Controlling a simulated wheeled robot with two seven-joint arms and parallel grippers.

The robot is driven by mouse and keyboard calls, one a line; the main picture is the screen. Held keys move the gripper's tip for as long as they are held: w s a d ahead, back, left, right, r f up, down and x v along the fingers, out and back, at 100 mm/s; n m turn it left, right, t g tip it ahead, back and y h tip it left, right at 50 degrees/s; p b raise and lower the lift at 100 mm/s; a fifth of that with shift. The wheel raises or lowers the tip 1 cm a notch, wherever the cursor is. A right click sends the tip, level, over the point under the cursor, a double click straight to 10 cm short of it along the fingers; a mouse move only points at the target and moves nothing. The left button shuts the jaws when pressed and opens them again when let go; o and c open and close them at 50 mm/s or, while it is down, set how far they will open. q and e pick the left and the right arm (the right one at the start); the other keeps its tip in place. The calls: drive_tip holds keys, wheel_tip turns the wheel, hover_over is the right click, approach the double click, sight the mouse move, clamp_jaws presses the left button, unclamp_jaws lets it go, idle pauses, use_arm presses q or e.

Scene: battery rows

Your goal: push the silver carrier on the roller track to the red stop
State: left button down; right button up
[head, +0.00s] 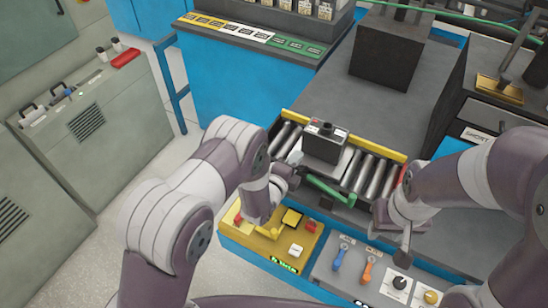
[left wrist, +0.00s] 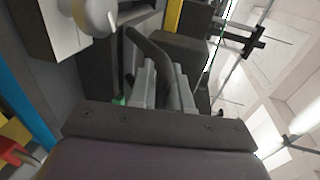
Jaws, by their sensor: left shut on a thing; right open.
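The silver carrier (head: 345,162) sits on the roller track (head: 372,176), with a black box-shaped battery (head: 322,146) on top. Rollers show on both sides of it. A red piece, apparently the red stop (head: 404,174), shows at the track's right end, partly behind my right arm. My left gripper (head: 293,160) is at the carrier's left side. In the left wrist view, its pale fingers are shut on a dark curved bar (left wrist: 150,48); I cannot tell what the bar belongs to. My right gripper (head: 402,222) is open, right of the track's near side.
A green bar (head: 330,191) lies along the track's near side. In front are a yellow control panel (head: 267,244) and a grey panel (head: 355,270) with levers and knobs. A dark block (head: 386,55) stands behind the track. Rollers right of the carrier are clear.

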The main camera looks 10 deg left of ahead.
use_arm(q)
drive_tip(key=s+d, duration=0.1)
drive_tip(key=d, duration=0.3)
drive_tip(key=s+d+b, duration=0.1)
drive_tip(key=s+d, duration=0.1)
drive_tip(key=d, duration=0.2)
drive_tip(key=s+d+b, duration=0.1)
drive_tip(key=s+d, duration=0.1)
drive_tip(key=d, duration=0.3)
drive_tip(key=shift+s+f, duration=0.15)
drive_tip(key=shift+s, duration=0.1)
drive_tip(key=shift+s+d, duration=0.2)
drive_tip(key=shift+d, duration=0.25)
drive_tip(key=c, duration=1.2)
unclamp_jaws()
drive_tip(key=shift+d, duration=0.1)
drive_tip(key=shift+o, duration=0.2)
drive_tip(key=shift+s+d, duration=0.1)
drive_tip(key=shift+d, duration=0.05)
